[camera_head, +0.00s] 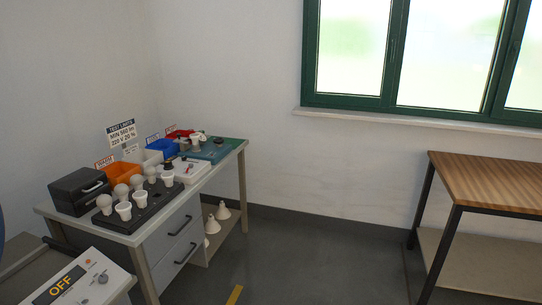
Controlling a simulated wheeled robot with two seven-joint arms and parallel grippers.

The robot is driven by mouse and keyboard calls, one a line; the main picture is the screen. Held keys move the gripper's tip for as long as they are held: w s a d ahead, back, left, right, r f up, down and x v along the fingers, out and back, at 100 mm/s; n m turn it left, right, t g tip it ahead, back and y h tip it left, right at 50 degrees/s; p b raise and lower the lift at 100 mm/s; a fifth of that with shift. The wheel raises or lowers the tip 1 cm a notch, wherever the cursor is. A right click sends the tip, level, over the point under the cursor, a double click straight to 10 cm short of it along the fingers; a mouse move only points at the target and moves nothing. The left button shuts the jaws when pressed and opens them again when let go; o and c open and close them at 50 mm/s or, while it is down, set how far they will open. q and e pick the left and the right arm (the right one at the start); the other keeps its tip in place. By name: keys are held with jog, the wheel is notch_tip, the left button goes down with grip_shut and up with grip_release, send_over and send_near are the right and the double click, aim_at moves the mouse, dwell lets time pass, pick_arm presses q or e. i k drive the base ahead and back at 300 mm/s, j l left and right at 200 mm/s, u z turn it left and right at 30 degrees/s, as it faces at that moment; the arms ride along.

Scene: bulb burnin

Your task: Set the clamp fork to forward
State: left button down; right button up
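I cannot make out a clamp fork in the head view. A grey panel (92,272) at the bottom left carries a dark display reading OFF (61,285) in yellow, with a knob (103,278) and a small red spot beside it. The panel is cut off by the frame's lower edge. Neither of my grippers is in view.
A grey workbench (178,225) with drawers stands along the left wall. It holds a black case (78,192), bulbs on a dark tray (150,205), an orange bin (120,172) and a blue bin (162,147). A wood-topped table (495,182) stands right. Floor between is clear.

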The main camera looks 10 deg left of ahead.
aim_at(180, 140)
jog(key=i+j+u, duration=0.1)
jog(key=i+u, duration=0.15)
jog(key=i, duration=0.95)
jog(key=i+l+u, duration=0.1)
jog(key=i+u, duration=0.15)
jog(key=i, duration=0.95)
jog(key=i+z, duration=0.1)
jog(key=i, duration=0.55)
